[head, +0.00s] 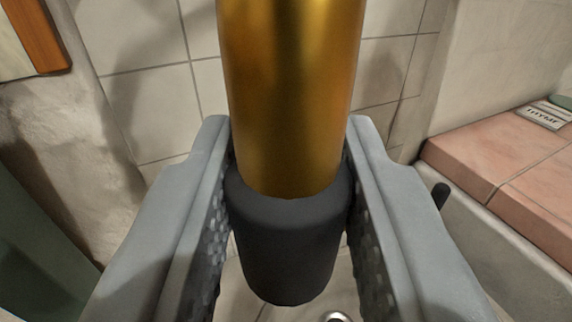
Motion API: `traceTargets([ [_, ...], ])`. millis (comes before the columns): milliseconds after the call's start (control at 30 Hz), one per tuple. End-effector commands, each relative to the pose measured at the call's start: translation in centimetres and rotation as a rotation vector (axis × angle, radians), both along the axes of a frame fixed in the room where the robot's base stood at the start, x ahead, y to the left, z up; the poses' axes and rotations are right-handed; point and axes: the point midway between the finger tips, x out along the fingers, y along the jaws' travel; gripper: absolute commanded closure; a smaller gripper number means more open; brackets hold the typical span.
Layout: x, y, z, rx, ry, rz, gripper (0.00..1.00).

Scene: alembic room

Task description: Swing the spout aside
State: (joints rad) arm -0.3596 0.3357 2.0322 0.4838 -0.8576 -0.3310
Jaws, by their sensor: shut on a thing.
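The spout is a thick brass tube (292,90) that runs down from the top edge of the head view and ends in a dark grey sleeve (288,245). My gripper (290,215) has one finger on each side of the spout's lower end. Its textured pads press against the dark sleeve, so it is shut on the spout. The spout's upper part and its pivot are out of view. Part of a shiny round metal piece (339,317) shows below the sleeve at the bottom edge.
A tiled wall (160,100) stands behind. At right is a ledge with pink tiles (500,170), carrying a label reading THYME (543,116). A short dark rod (440,194) is beside my right finger. An orange wooden edge (45,35) shows at upper left.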

Motion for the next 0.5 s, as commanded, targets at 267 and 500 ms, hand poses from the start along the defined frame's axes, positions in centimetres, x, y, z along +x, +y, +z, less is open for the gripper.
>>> traceTargets([
  [267,0.02,0.04,0.00,0.000,0.000,0.000,1.00],
  [500,0.02,0.02,0.00,0.000,0.000,0.000,0.52],
])
